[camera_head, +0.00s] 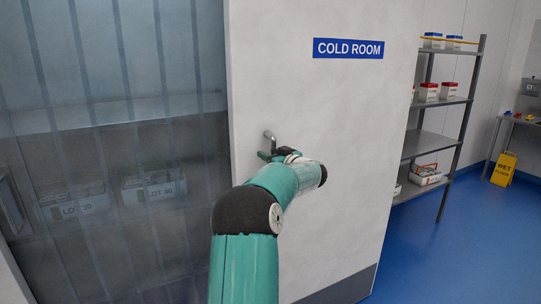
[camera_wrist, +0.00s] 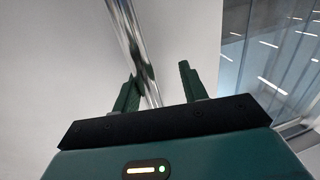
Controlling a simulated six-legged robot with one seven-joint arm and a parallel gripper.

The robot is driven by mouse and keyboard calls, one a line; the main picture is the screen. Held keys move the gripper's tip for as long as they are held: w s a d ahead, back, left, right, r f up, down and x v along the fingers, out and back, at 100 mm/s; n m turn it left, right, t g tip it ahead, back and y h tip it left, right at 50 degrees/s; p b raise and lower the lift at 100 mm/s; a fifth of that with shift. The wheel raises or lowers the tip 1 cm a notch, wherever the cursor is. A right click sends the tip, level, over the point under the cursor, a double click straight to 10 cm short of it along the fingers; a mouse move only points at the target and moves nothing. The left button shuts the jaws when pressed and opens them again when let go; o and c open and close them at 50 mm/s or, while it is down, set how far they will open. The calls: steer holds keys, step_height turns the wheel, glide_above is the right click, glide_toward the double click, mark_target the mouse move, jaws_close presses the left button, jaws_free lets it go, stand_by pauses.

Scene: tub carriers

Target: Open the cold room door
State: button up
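The cold room door (camera_head: 340,120) is a white panel with a blue "COLD ROOM" sign (camera_head: 348,48). To the left of its edge, a doorway hung with clear strip curtain (camera_head: 110,90) is uncovered. A metal bar handle (camera_head: 269,136) is on the door near its left edge; my arm hides its lower part. My gripper (camera_head: 268,154) is at the handle. In the wrist view, the handle (camera_wrist: 134,45) passes between the two spread fingers of my gripper (camera_wrist: 160,75). It lies nearer the left finger, with a clear gap to the right finger.
Behind the strips, two lot-labelled tubs (camera_head: 155,188) stand in the dim room. A metal shelf rack (camera_head: 440,135) with boxes and tubs stands right of the door. A yellow wet floor sign (camera_head: 503,169) stands farther right. Blue floor (camera_head: 460,250) is clear at the lower right.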

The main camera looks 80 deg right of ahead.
stand_by(0.4)
steer(key=v, duration=1.3)
steer(key=shift+s+a, duration=0.2)
